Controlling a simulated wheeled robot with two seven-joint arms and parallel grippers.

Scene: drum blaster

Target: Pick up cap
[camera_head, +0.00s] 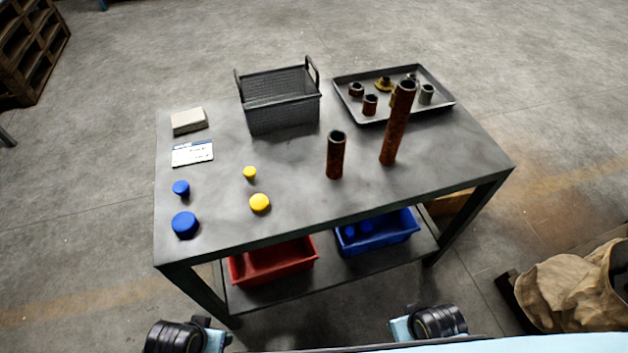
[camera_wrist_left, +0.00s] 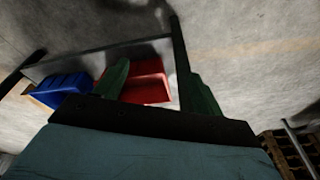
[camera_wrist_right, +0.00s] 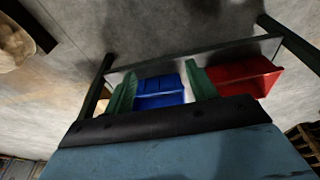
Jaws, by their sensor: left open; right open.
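Two blue caps, a smaller one (camera_head: 181,188) and a larger one (camera_head: 185,224), lie on the table's left side in the head view. Two yellow caps, a smaller one (camera_head: 249,173) and a larger one (camera_head: 260,203), lie to their right. My left gripper (camera_wrist_left: 152,72) is open and empty in the left wrist view, with the shelf and bins beyond its green fingers. My right gripper (camera_wrist_right: 160,76) is open and empty in the right wrist view, also facing the bins. Both are low in front of the table, away from the caps; their fingers do not show in the head view.
Two rusty pipes (camera_head: 336,156) (camera_head: 397,125) stand upright on the table (camera_head: 300,190). Behind are a wire basket (camera_head: 283,115) and a tray (camera_head: 353,110) of fittings. A card (camera_head: 192,154) and a pale block (camera_head: 188,121) lie left. Red (camera_head: 255,272) and blue bins (camera_head: 385,240) sit below.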

